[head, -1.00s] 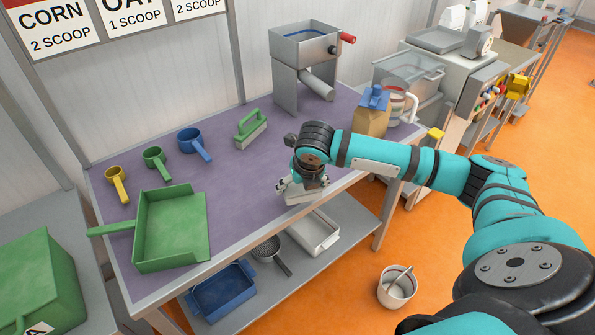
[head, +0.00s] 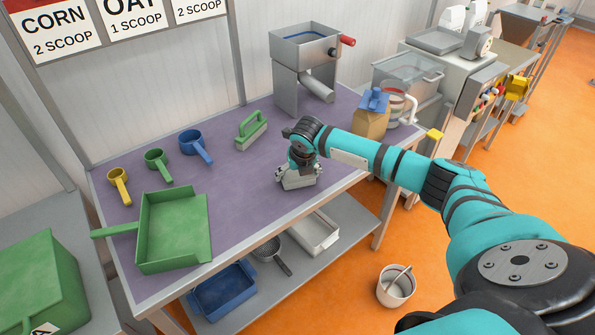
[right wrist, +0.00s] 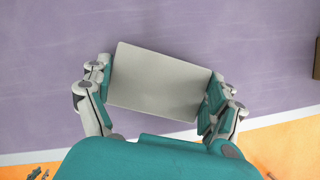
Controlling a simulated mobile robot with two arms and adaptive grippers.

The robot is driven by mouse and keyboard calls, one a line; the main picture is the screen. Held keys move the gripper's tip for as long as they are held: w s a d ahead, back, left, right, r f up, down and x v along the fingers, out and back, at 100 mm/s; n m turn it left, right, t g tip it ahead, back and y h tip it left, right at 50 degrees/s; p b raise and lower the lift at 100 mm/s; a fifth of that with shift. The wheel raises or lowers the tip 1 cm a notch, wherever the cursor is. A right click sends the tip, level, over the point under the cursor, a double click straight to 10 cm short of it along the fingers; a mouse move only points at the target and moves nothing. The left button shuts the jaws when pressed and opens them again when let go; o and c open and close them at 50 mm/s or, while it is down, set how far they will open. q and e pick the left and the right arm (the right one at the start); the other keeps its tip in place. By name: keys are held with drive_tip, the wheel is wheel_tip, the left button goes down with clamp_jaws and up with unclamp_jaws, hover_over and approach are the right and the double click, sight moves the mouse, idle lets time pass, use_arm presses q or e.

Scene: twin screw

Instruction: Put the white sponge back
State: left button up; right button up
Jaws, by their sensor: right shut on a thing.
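The white sponge (right wrist: 160,82) is a pale rectangular block. In the right wrist view it sits between the two fingers of my right gripper (right wrist: 158,90), which touch its left and right ends. The sponge is mostly hidden there by the gripper. I cannot tell whether the sponge touches the tabletop. My left gripper is not in view.
A green brush (head: 250,131), blue scoop (head: 196,146), green scoop (head: 158,166), yellow scoop (head: 119,186) and green dustpan (head: 174,230) lie on the table. A metal hopper machine (head: 305,65) stands behind. A carton (head: 370,120) is at right. The table's middle is clear.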

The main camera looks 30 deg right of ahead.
drive_tip(key=o, duration=0.7)
drive_tip(key=shift+f, duration=0.1)
drive_tip(key=shift+o, duration=0.2)
drive_tip(key=v, duration=1.2)
